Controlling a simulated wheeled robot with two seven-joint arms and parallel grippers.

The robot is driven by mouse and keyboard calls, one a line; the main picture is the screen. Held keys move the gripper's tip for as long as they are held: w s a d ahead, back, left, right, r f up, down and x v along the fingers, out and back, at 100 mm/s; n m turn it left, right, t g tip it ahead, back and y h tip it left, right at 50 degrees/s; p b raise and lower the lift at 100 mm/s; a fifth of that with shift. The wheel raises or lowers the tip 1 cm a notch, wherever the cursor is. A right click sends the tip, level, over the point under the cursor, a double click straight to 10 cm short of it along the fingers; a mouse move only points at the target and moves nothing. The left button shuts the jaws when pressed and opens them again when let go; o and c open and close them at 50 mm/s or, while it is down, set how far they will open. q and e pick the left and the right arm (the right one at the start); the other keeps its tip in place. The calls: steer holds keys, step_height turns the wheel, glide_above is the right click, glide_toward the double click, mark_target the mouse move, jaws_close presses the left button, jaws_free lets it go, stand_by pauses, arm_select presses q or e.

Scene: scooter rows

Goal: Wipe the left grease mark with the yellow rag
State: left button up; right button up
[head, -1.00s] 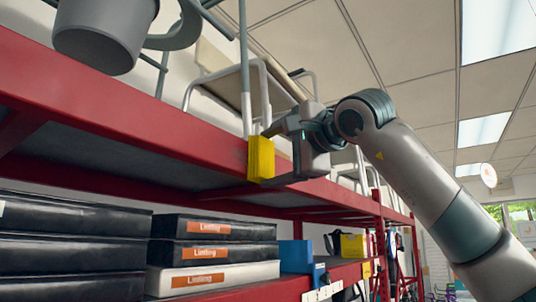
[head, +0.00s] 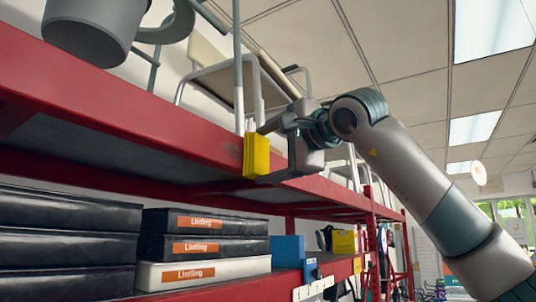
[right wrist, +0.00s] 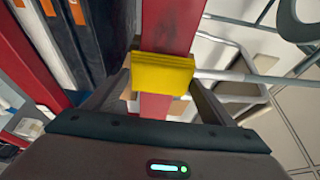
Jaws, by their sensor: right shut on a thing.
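The yellow rag (head: 256,156) is a folded yellow block against the front of the red shelf beam (head: 130,112). My right gripper (head: 270,157) is shut on it, with the arm coming in from the right. In the right wrist view the rag (right wrist: 161,73) lies across the red beam (right wrist: 170,24), between the two fingers. The beam looks faintly darker just left of the rag in the head view, but I cannot tell a clear grease mark. Any mark behind the rag is hidden. My left gripper is not in view.
Above the beam stand chair-like metal frames (head: 262,95) and a grey round container (head: 90,32). Below are stacked black cases (head: 198,223), a white case (head: 190,274) and a blue box (head: 287,250). There is open air in front of the shelf at right.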

mark_target(250, 152)
steer(key=shift+s+a+b, duration=0.6)
steer(key=shift+s+a, duration=0.45)
steer(key=shift+s, duration=0.3)
steer(key=shift+s+a+b, duration=0.35)
steer(key=shift+s+a, duration=0.05)
steer(key=shift+s, duration=0.15)
steer(key=shift+s+a+b, duration=0.3)
steer(key=shift+s+a, duration=0.35)
steer(key=shift+s, duration=0.25)
steer(key=shift+s+a+b, duration=0.35)
steer(key=shift+s, duration=0.2)
steer(key=shift+s+a, duration=0.7)
steer(key=shift+s, duration=0.25)
